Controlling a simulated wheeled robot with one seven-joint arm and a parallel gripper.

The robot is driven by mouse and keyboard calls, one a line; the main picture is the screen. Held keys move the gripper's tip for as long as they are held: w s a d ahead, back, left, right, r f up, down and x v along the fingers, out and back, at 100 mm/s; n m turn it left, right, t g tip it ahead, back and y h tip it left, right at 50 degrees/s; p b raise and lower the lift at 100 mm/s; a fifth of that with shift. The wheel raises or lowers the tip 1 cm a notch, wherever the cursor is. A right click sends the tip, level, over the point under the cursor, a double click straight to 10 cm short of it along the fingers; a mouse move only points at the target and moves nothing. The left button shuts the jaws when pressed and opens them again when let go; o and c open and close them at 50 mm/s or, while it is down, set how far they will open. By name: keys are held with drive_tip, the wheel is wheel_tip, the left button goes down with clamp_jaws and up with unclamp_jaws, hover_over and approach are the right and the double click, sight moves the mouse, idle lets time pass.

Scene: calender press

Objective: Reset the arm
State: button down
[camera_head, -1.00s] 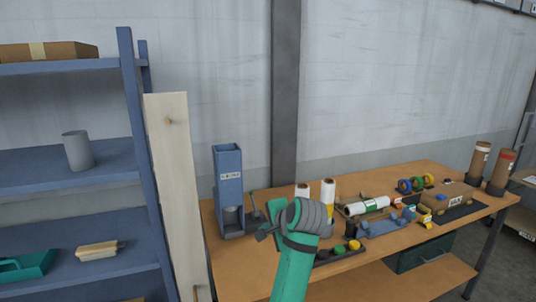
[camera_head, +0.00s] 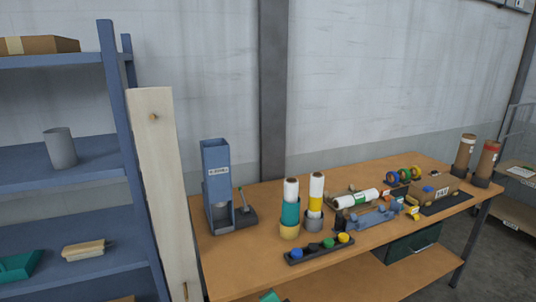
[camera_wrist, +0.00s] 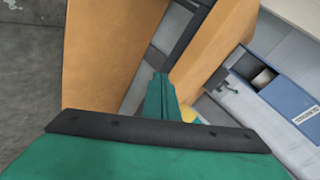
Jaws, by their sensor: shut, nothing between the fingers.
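My gripper (camera_wrist: 161,98) shows in the wrist view as two green fingers close together, shut and empty. The wrist view looks at the table's edge and a blue upright press at a tilt. In the head view only a small green piece of my arm (camera_head: 268,296) shows at the bottom edge, below the table's front edge. The gripper itself is not seen there. The blue press (camera_head: 217,184) with a white label and a lever stands at the table's left end, and also shows in the wrist view (camera_wrist: 286,92). The gripper touches nothing visible.
The wooden table (camera_head: 245,270) holds a black button strip (camera_head: 319,249), upright rolls (camera_head: 290,212), a lying white roll (camera_head: 357,198) and a brown box (camera_head: 434,187). A pale board (camera_head: 163,190) and blue shelves (camera_head: 75,170) stand on the left.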

drive_tip(key=s+d+f+n+t+h, duration=0.15)
drive_tip(key=s+f, duration=0.25)
drive_tip(key=s, duration=0.5)
drive_tip(key=s+f+n, duration=0.2)
drive_tip(key=s+f, duration=0.2)
drive_tip(key=s, duration=0.4)
drive_tip(key=s+d+f+n+t+h, duration=0.1)
drive_tip(key=s+f, duration=0.4)
drive_tip(key=s, duration=0.4)
drive_tip(key=s+a+r+n, duration=0.1)
drive_tip(key=s+r, duration=0.3)
drive_tip(key=s, duration=0.4)
drive_tip(key=s+a+r+n+t, duration=0.1)
drive_tip(key=s+r+n, duration=0.2)
drive_tip(key=s, duration=0.4)
drive_tip(key=s+a+r+n+t, duration=0.1)
drive_tip(key=s+r+n, duration=0.1)
drive_tip(key=s+r, duration=0.3)
drive_tip(key=s, duration=0.3)
drive_tip(key=shift+s+a, duration=0.3)
drive_tip(key=shift+a, duration=0.05)
drive_tip(key=shift+w+y, duration=0.1)
drive_tip(key=shift+y, duration=0.15)
